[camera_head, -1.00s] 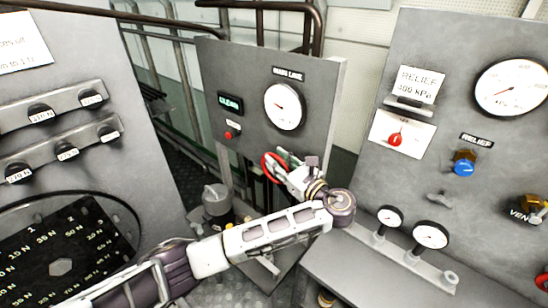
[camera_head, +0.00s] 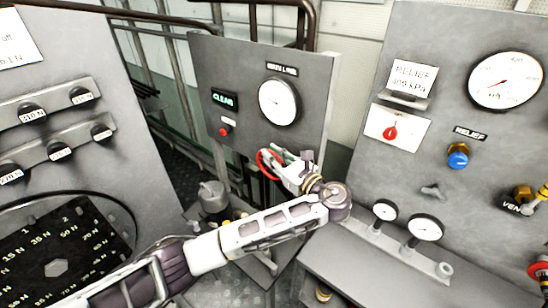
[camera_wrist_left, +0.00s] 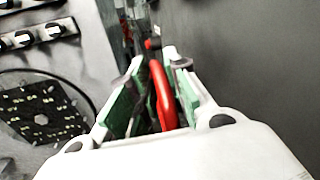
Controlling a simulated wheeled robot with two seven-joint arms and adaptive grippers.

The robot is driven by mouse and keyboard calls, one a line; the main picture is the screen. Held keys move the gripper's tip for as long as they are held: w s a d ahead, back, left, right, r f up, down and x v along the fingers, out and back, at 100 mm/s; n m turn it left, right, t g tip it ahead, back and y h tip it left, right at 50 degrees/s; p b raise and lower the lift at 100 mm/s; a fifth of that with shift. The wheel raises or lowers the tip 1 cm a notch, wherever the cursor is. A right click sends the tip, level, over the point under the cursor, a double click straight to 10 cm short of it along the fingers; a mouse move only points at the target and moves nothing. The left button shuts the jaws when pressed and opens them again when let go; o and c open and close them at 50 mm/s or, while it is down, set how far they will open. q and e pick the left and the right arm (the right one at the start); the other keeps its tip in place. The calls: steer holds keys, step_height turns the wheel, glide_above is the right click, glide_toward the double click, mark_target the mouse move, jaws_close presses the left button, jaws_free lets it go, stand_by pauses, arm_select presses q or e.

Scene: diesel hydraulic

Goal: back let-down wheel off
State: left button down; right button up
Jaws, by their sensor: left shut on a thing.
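The let-down wheel (camera_head: 264,164) is a red handwheel low on the middle grey panel, below the gauge. It is partly hidden by my left gripper (camera_head: 280,160). In the left wrist view the wheel's red rim (camera_wrist_left: 161,95) runs between the green-padded fingers of my left gripper (camera_wrist_left: 155,90). The fingers are shut on the rim. My right gripper is in neither view.
The middle panel (camera_head: 235,70) carries a round gauge (camera_head: 279,101), a green CLEAN-like display (camera_head: 225,99) and a red button (camera_head: 225,131). The right panel has a relief knob (camera_head: 458,155) and gauges. A black plate with printed force values (camera_head: 85,235) lies left.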

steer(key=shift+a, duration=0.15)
arm_select(q)
steer(key=shift+w+a+g+h, duration=0.1)
steer(key=shift+g+h, duration=0.3)
steer(key=shift+w+a+r+h, duration=0.1)
steer(key=shift+a+h, duration=0.05)
steer(key=shift+h, duration=0.25)
steer(key=shift+w+a+n+g+h, duration=0.25)
steer(key=shift+a+g+h, duration=0.1)
steer(key=shift+g+h, duration=0.55)
steer(key=shift+w+a+n+g+h, duration=0.25)
steer(key=shift+a+g+h, duration=0.1)
steer(key=shift+g+h, duration=0.5)
steer(key=c, duration=1.7)
jaws_free()
steer(key=shift+o, duration=0.5)
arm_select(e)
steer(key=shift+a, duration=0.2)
